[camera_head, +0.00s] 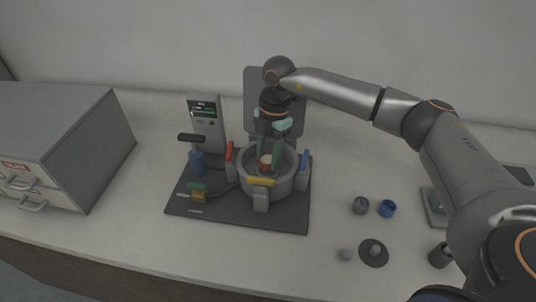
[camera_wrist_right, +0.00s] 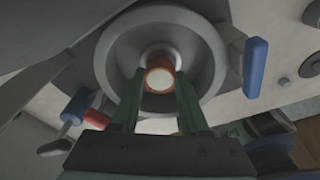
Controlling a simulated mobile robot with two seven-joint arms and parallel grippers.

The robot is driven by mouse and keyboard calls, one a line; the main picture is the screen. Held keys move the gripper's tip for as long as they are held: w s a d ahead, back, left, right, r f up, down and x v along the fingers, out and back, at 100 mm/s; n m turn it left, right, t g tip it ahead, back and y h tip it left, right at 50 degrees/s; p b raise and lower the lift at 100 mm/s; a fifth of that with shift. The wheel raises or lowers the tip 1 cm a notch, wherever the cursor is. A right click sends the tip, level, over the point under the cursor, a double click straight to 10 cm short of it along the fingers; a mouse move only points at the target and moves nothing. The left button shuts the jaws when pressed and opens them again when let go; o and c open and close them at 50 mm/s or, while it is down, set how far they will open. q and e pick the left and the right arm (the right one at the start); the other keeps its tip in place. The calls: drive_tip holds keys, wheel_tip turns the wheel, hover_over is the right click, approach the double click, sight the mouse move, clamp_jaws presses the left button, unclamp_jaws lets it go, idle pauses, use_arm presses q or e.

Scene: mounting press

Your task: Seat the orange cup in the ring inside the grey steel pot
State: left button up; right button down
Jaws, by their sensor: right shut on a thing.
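The grey steel pot (camera_head: 291,182) stands on a dark base plate, its lid raised behind it. Its round wall also fills the middle of the right wrist view (camera_wrist_right: 107,62). The orange cup (camera_head: 266,168), with a pale top, is inside the pot's opening; it shows in the right wrist view (camera_wrist_right: 159,74). My right gripper (camera_head: 269,160) reaches down into the pot and is shut on the cup. The ring (camera_wrist_right: 160,52) shows partly behind the cup in the wrist view. I cannot tell whether the cup touches it. My left gripper is not in view.
Red (camera_head: 230,153), yellow (camera_head: 261,181) and blue (camera_head: 305,162) handles stand around the pot's rim. A control box (camera_head: 207,122) stands at its left. Small cups, including a blue one (camera_head: 387,208), and a dark disc (camera_head: 373,254) lie on the table at right. A grey drawer cabinet (camera_head: 70,140) stands at far left.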

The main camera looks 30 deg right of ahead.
drive_tip(key=shift+f, duration=0.95)
idle(1.4)
drive_tip(key=shift+c, duration=1.6)
unclamp_jaws()
drive_tip(key=shift+o, duration=0.2)
drive_tip(key=shift+o, duration=1)
drive_tip(key=shift+r+p, duration=3)
drive_tip(key=shift+r, duration=0.55)
